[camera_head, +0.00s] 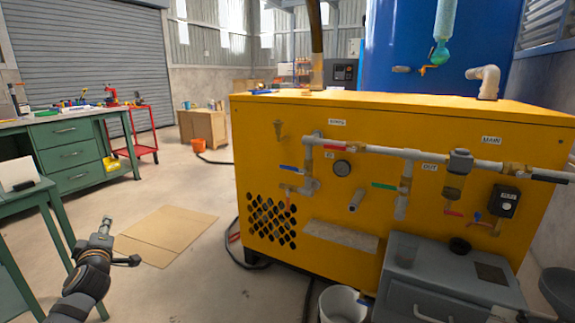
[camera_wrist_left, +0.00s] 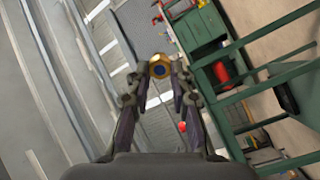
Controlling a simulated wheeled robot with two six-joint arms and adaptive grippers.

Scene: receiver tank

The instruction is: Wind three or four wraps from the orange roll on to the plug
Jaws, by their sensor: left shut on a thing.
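My left gripper (camera_head: 104,230) is at the lower left of the head view, raised over the floor with its fingers pointing up. In the left wrist view, my left gripper (camera_wrist_left: 159,88) is shut on a brass plug (camera_wrist_left: 158,67). The plug has a hex-like brass rim with a dark, bluish round centre, and it sits between the fingertips. I cannot make out any tape on it. The orange roll cannot be picked out in either view. My right gripper is not in view.
A yellow machine cabinet (camera_head: 300,120) with pipes and valves fills the right. A grey box unit (camera_head: 440,285) and a white bucket (camera_head: 343,303) stand before it. Green benches (camera_head: 75,157) are at left. A cardboard sheet (camera_head: 165,235) lies on open floor between.

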